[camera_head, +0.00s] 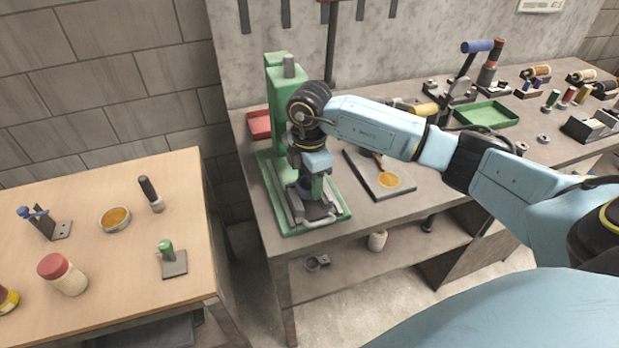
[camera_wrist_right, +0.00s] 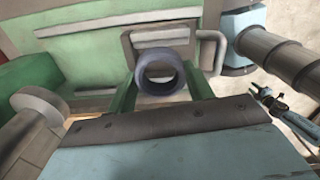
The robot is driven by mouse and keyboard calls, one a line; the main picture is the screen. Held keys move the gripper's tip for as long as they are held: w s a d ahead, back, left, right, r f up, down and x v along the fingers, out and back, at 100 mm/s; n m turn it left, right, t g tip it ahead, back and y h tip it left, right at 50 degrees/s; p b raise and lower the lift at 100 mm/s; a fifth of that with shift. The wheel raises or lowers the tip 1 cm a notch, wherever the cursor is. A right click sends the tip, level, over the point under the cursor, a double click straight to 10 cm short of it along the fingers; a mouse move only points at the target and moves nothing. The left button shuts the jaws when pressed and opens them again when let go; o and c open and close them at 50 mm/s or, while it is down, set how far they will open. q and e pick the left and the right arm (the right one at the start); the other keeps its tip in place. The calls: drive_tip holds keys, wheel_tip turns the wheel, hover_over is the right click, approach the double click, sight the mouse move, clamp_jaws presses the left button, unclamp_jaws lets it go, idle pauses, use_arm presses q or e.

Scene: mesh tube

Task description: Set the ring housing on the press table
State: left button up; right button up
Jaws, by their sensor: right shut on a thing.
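The green press (camera_head: 288,85) stands at the left end of the grey workbench. My right gripper (camera_head: 308,190) reaches down in front of its column, over the press base. In the right wrist view my right gripper (camera_wrist_right: 162,90) is shut on the ring housing (camera_wrist_right: 148,86), a dark blue-grey ring with its bore facing the camera. The grey press table (camera_wrist_right: 160,36) shows behind the ring there; part of it shows below the gripper in the head view (camera_head: 318,221). I cannot tell whether the ring touches it. My left gripper is not in view.
A red tray (camera_head: 259,125) lies left of the press. A grey plate with an orange disc (camera_head: 388,181) lies to its right, and a green tray (camera_head: 487,115) farther right. A wooden table (camera_head: 110,265) with several small items stands at left, across a gap.

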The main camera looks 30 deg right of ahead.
drive_tip(key=shift+f+b, duration=0.35)
drive_tip(key=shift+f, duration=0.3)
idle(0.5)
drive_tip(key=shift+p, duration=0.7)
idle(1.0)
drive_tip(key=o, duration=1.3)
drive_tip(key=shift+c, duration=0.2)
drive_tip(key=shift+f, duration=0.1)
